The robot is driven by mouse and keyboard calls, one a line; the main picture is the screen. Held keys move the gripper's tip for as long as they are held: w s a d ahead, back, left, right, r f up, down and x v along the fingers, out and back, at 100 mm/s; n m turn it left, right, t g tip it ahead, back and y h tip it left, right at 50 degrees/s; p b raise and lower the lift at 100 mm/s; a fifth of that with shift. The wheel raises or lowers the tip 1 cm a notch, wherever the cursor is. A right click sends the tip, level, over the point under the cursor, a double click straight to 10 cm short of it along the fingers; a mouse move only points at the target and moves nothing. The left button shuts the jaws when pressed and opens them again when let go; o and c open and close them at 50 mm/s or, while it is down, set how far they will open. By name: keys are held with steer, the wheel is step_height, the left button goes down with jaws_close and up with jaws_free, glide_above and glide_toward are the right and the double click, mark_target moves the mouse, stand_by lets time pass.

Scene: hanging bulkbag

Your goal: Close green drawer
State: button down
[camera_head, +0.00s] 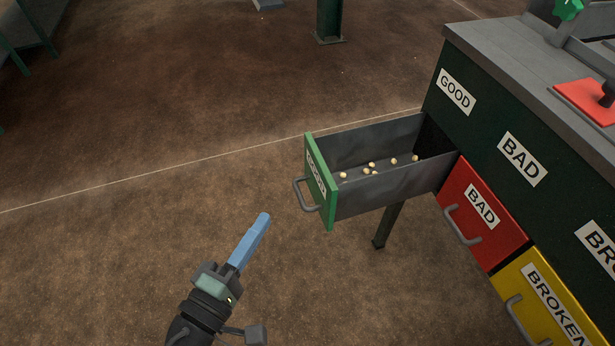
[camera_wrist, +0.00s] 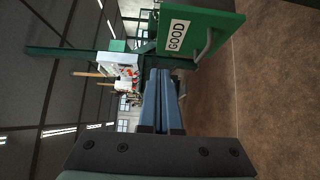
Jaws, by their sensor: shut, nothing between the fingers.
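The green drawer (camera_head: 321,182) stands pulled out from the dark green cabinet in the head view. Its green front carries a GOOD label and a grey handle (camera_head: 306,195); several small pale pieces (camera_head: 371,167) lie inside. In the wrist view the green front (camera_wrist: 225,32) shows at the top with its label and handle. My gripper (camera_head: 263,217), with blue fingers, is shut and empty. It is in front of the drawer, to the lower left of the handle in the head view, apart from it. In the wrist view the fingers (camera_wrist: 159,75) point past the front's lower left.
A red BAD drawer (camera_head: 482,215) and a yellow BROKEN drawer (camera_head: 541,300) are shut beside the green one. The cabinet's grey top (camera_head: 520,55) holds a red plate (camera_head: 588,100). A green post (camera_head: 329,20) stands behind.

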steer(key=b, duration=0.2)
glide_toward(318, 166)
steer(key=w+a, duration=0.1)
steer(key=w, duration=0.3)
steer(key=d, duration=0.1)
steer(key=w+d, duration=0.1)
steer(key=d, duration=0.1)
steer(key=shift+w+d, duration=0.1)
steer(key=shift+d, duration=0.25)
